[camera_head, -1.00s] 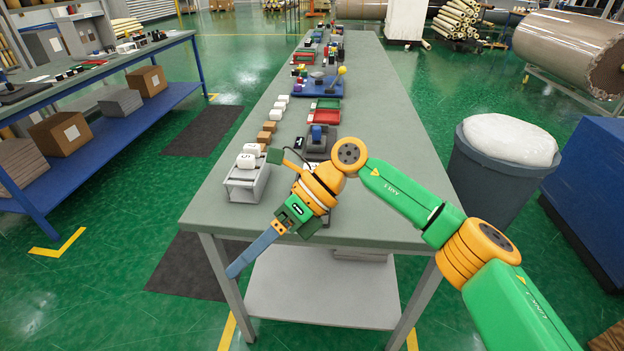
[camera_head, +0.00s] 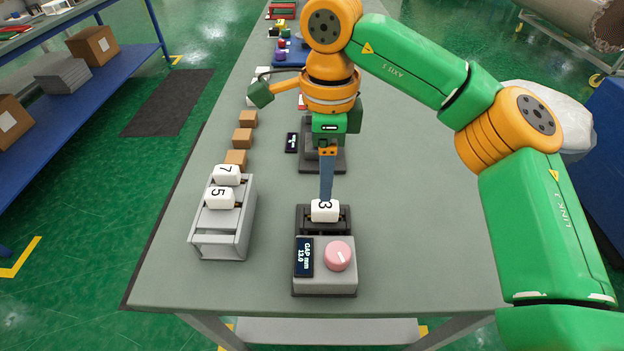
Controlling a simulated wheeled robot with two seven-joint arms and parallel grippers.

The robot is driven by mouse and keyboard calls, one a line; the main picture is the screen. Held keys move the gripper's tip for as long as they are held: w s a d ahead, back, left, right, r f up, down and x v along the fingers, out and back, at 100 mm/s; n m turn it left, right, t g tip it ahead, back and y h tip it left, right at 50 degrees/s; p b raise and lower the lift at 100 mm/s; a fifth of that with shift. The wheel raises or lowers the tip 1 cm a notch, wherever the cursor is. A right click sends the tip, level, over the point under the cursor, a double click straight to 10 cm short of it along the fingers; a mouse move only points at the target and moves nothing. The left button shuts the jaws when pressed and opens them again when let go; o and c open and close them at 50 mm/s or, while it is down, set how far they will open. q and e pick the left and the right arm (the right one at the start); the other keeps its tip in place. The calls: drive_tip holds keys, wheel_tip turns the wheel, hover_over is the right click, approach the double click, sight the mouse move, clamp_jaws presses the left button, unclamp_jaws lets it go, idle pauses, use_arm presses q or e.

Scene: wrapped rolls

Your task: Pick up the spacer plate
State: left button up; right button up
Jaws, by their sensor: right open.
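My right gripper (camera_head: 326,194) reaches down from the top of the head view, with its blue-grey finger seen edge-on. It is open, and its tip is at or just above a white piece marked 3 (camera_head: 325,211). I cannot tell whether they touch. That piece sits in a dark holder (camera_head: 304,218) behind a grey box with a pink knob (camera_head: 338,256) and a display (camera_head: 304,257) reading GAP mm 12.0. White pieces marked 5 (camera_head: 220,198) and 7 (camera_head: 227,174) sit in a grey rack (camera_head: 222,245) to the left. No piece is labelled as the spacer plate. My left gripper is not in view.
Several brown blocks (camera_head: 242,138) stand in a row behind the rack. Another dark device (camera_head: 327,160) stands behind the holder, partly hidden by my gripper. The grey table (camera_head: 420,240) is clear on the right. A blue-shelved bench (camera_head: 90,100) stands at the left.

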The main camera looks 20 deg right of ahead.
sight(325, 205)
drive_tip(key=f, duration=0.2)
drive_tip(key=s+f+p, duration=0.1)
drive_tip(key=f, duration=0.1)
drive_tip(key=s+f, duration=0.1)
drive_tip(key=shift+s+a+f, duration=0.15)
drive_tip(key=shift+s+f, duration=0.1)
drive_tip(key=shift+f, duration=0.15)
drive_tip(key=shift+w+f, duration=0.35)
drive_tip(key=shift+f, duration=0.05)
drive_tip(key=shift+s, duration=0.1)
clamp_jaws()
